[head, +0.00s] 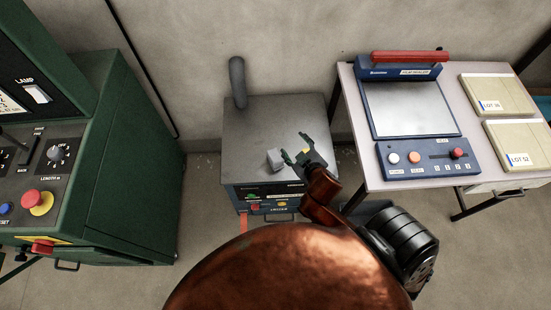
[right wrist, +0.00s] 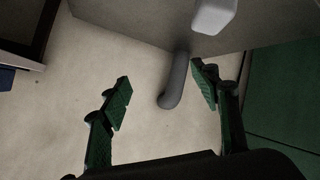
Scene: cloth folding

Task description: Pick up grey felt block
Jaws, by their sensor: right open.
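The grey felt block (head: 274,159) is a small light grey piece on the dark grey top of a low machine (head: 250,125). In the right wrist view the block (right wrist: 214,15) shows at the top edge, partly cut off, on the grey machine top (right wrist: 135,20). My right gripper (head: 296,147) is open and empty, a little to the right of the block and apart from it. Its two green-padded fingers are spread wide in the right wrist view (right wrist: 165,90), with nothing between them but background. My left gripper is not in view.
A dark grey curved pipe (head: 238,82) rises at the machine's back left. A green control cabinet (head: 125,150) stands on the left. On the right a table (head: 352,110) holds a blue film sealer (head: 410,105) and labelled boxes (head: 497,95).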

